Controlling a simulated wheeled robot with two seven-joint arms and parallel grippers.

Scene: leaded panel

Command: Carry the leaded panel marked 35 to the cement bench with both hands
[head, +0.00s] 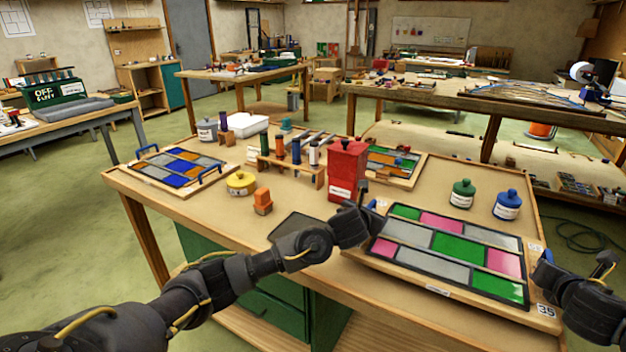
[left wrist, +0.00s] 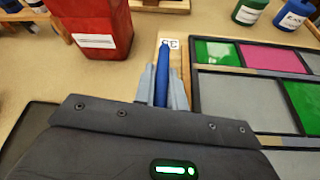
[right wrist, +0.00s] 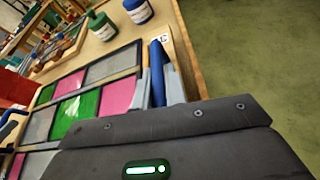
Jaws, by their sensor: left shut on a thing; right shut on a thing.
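The leaded panel (head: 455,251) marked 35 lies on a wooden board at the front right of the bench, with green, pink and grey panes in dark lead. My right gripper (right wrist: 158,88) is shut on the blue right handle (right wrist: 157,62). The board appears to rest on the bench. I cannot tell which bench is the cement bench.
A red canister (head: 347,171) stands close beside my left gripper. Green (head: 462,194) and blue (head: 507,204) jars stand behind the panel. Another panel (head: 180,171) with blue handles lies at the left. Several tables stand beyond; green floor is open at the left.

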